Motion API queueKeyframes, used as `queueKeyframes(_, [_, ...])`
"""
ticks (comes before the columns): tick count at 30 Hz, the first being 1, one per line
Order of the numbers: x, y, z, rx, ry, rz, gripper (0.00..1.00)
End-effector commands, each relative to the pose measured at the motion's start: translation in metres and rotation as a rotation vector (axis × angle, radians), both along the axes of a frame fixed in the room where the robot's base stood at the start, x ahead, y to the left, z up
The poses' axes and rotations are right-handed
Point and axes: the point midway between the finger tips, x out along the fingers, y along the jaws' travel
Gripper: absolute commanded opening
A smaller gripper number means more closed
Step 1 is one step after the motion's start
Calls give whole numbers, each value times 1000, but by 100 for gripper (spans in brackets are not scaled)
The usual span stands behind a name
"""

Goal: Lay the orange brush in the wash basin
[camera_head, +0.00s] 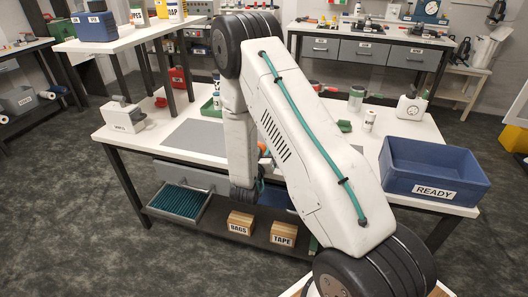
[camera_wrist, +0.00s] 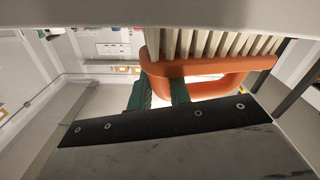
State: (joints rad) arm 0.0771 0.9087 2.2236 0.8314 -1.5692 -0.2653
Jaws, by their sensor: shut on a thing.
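The orange brush (camera_wrist: 195,72) is close in the wrist view, with a looped orange body and a row of pale bristles along its top. My gripper (camera_wrist: 160,94) has its green fingers at the brush's left part and is shut on it. In the head view only a small orange bit of the brush (camera_head: 264,149) shows past my arm, above the bench. My gripper is hidden behind my arm there. I cannot make out a wash basin for certain; a blue shape (camera_head: 274,194) under the bench is partly hidden by my arm.
A blue bin marked READY (camera_head: 432,187) stands at the bench's right end. A grey mat (camera_head: 200,137) lies left of my arm. A white WIPES box (camera_head: 124,116) is at the left edge. Boxes marked BAGS (camera_head: 240,223) and TAPE (camera_head: 283,233) sit on the lower shelf.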

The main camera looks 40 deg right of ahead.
Motion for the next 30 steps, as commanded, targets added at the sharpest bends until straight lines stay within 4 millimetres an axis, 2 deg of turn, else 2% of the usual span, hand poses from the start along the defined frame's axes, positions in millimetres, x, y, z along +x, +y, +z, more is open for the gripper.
queueKeyframes(10, [0,0,-3,0,-1,0,0])
queueKeyframes(11, [0,0,-3,0,-1,0,22])
queueKeyframes(13, [0,0,-3,0,-1,0,41])
queueKeyframes(24, [0,1,1,0,-1,1,41])
queueKeyframes(30, [-20,29,0,1,2,6,41])
